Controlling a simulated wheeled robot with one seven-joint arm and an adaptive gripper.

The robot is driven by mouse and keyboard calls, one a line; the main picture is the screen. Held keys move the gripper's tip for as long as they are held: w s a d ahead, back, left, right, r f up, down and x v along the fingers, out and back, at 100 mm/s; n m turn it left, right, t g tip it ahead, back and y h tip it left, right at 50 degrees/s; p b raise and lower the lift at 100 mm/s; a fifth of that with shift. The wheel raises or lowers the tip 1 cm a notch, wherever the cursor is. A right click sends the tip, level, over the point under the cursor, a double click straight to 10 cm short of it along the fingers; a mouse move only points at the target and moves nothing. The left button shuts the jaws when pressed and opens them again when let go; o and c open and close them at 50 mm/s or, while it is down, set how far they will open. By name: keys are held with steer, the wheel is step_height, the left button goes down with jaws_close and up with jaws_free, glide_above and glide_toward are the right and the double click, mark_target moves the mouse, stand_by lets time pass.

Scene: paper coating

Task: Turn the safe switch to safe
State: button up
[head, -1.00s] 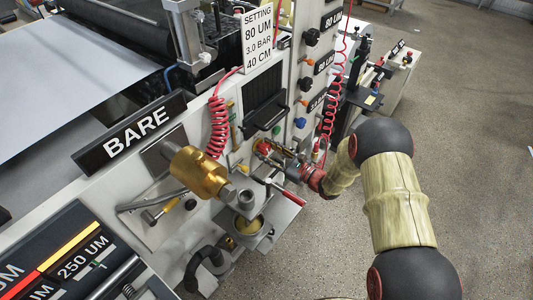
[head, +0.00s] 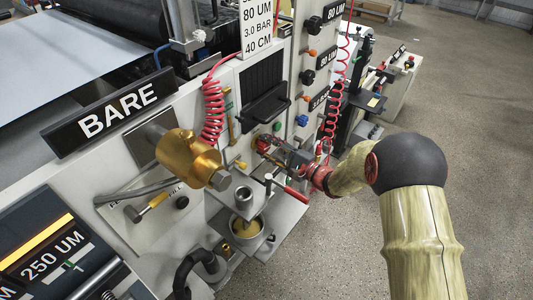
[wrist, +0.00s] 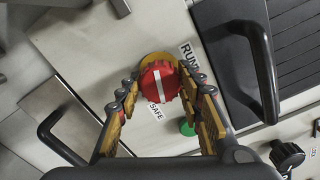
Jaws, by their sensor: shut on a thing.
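The safe switch is a round red knob (wrist: 160,82) with a white bar, on a yellow base on the pale panel. In the wrist view the bar runs roughly up and down, its lower end towards the SAFE label (wrist: 155,112). The RUN label (wrist: 188,54) is at the knob's upper right. My gripper (wrist: 161,88) is shut on the knob, one finger on each side. In the head view my gripper (head: 276,150) reaches the machine's front panel from the right and partly hides the knob (head: 263,142).
A black handle (wrist: 262,70) and a green button (wrist: 188,128) are close by in the wrist view. In the head view a brass cylinder (head: 190,158), a red-handled valve lever (head: 292,191) and red coiled hoses (head: 213,112) surround the reach. Open floor lies right.

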steer(key=shift+f+n+b, duration=0.1)
steer(key=shift+n+b, duration=1.2)
steer(key=shift+n, duration=0.3)
steer(key=o, duration=1.1)
steer(key=shift+o, duration=0.4)
steer(key=v, duration=1.2)
